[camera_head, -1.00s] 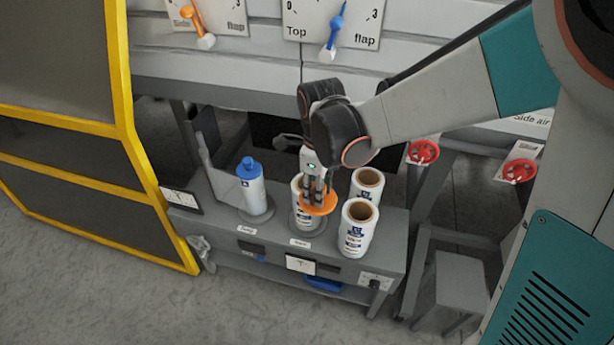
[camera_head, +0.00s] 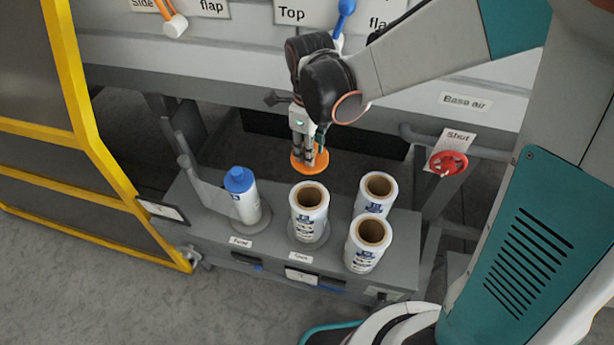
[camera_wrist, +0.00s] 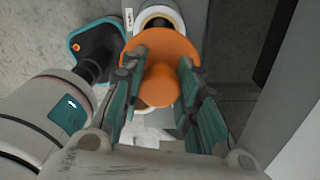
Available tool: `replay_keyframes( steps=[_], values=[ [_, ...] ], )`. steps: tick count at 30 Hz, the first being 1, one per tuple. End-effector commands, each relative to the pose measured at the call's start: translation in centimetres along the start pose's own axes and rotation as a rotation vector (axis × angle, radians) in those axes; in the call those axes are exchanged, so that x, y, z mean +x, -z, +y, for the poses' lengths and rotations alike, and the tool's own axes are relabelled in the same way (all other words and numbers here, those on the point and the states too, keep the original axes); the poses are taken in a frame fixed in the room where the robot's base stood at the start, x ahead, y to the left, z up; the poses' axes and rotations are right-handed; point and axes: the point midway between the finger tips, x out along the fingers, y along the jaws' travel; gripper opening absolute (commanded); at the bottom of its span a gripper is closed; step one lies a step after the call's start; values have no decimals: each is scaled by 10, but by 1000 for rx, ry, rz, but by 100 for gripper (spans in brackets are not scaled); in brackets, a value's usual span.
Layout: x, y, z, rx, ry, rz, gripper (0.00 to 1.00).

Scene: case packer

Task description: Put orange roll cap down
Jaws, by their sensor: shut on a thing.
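My gripper (camera_head: 313,158) is shut on the orange roll cap (camera_head: 300,164) and holds it in the air above and behind the middle roll. In the wrist view the orange cap (camera_wrist: 160,58) shows as a disc with a knob between the two fingers of my gripper (camera_wrist: 160,80). The middle roll (camera_head: 309,222) stands upright on a round grey base with its brown core open on top. The cap is apart from it.
Two more open rolls stand to the right, one behind (camera_head: 376,193) and one in front (camera_head: 367,252). A roll with a blue cap (camera_head: 239,180) stands at the left. The grey bench (camera_head: 200,205) has labels on its front. A red valve wheel (camera_head: 448,163) is at the right.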

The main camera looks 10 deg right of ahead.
Motion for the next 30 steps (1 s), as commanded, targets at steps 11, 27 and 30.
replay_keyframes(
  steps=[11, 27, 30],
  values=[
    [88, 0, 0, 0, 0, 0, 0],
    [141, 0, 0, 0, 0, 0, 0],
    [156, 0, 0, 0, 0, 0, 0]
  ],
)
